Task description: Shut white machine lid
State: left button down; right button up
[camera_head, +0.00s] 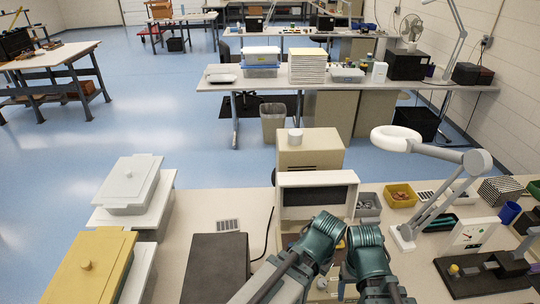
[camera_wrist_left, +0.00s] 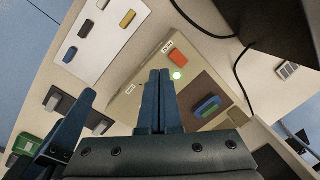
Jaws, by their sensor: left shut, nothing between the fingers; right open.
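The white machine's lid (camera_head: 318,180) stands raised, a pale frame around a dark panel, in the head view. My left gripper (camera_wrist_left: 160,73) is shut and empty over the body. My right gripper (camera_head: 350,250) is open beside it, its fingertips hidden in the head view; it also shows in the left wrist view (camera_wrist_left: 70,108). Neither visibly touches the lid.
A beige box with a white knob (camera_head: 310,154) stands behind the lid. A lamp arm (camera_head: 434,208), a yellow bin (camera_head: 400,195) and a gauge (camera_head: 470,236) are at right. A dark flat object (camera_head: 215,270) lies left. White (camera_head: 130,185) and yellow (camera_head: 88,265) lidded boxes stand farther left.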

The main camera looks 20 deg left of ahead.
pick_arm(q)
jog(key=w+a+r+n+h+p, duration=0.1)
jog(key=w+a+r+p, duration=0.1)
jog(key=a+r+p, duration=0.4)
jog(key=w+a+r+n+p, duration=0.1)
jog(key=w+r+n+p, duration=0.15)
jog(key=r+p, duration=0.55)
notch_tip(320, 180, up, 7)
jog(key=n+t+p, duration=0.2)
jog(key=n+p, duration=0.3)
send_over(286, 160)
jog(key=s+d, duration=0.1)
jog(key=s, duration=0.2)
jog(key=shift+s+d+f+y, duration=0.1)
jog(key=shift+s+y, duration=0.15)
jog(key=shift+y, duration=0.05)
jog(key=shift+f, duration=0.1)
